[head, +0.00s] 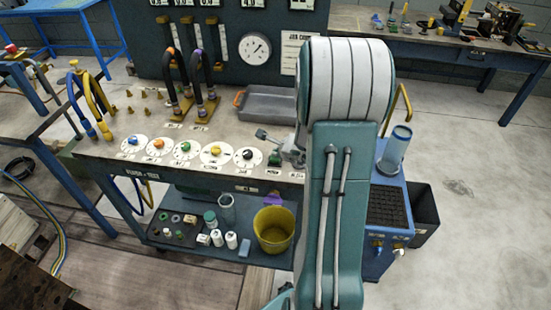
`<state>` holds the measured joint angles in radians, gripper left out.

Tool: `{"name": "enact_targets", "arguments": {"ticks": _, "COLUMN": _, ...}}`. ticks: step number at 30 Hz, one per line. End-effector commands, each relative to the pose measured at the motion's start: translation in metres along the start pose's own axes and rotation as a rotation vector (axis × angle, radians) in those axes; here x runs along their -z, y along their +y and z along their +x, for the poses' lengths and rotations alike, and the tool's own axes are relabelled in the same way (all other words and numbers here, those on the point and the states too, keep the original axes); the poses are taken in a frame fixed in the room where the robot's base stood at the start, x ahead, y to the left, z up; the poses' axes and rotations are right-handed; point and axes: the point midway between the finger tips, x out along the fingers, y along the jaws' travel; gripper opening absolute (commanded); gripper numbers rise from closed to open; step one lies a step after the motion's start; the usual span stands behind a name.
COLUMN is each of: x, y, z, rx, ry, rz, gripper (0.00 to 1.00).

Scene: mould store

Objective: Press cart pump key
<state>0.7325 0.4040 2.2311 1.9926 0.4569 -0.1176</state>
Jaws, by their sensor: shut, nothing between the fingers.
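The cart (90,148) has a pale top with a row of round white dials along its front edge, each with a coloured knob. At the right end of the row is a small green key (274,159) with a label below it. I cannot read the label, so I cannot tell whether this is the pump key. My gripper (264,135) is shut and empty, just above and behind the green key in the picture, apparently apart from it. My arm hides the right end of the cart top.
Two hose loops (205,75) stand behind the dials, and a grey tray (270,104) lies to their right. A yellow bucket (273,228) and several small containers sit on the lower shelf. A blue unit (392,215) stands at the right. Floor further right is clear.

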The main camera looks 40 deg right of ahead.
Motion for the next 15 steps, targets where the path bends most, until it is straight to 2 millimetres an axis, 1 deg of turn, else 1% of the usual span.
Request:
{"name": "enact_targets", "arguments": {"ticks": 6, "x": -0.0056, "y": -0.0051, "z": -0.0073, "rx": 0.001, "ry": 0.0, "rz": -0.002, "gripper": 0.0}}
{"name": "enact_targets", "arguments": {"ticks": 15, "x": -0.0068, "y": -0.0064, "z": -0.0088, "rx": 0.002, "ry": 0.0, "rz": -0.001, "gripper": 0.0}}
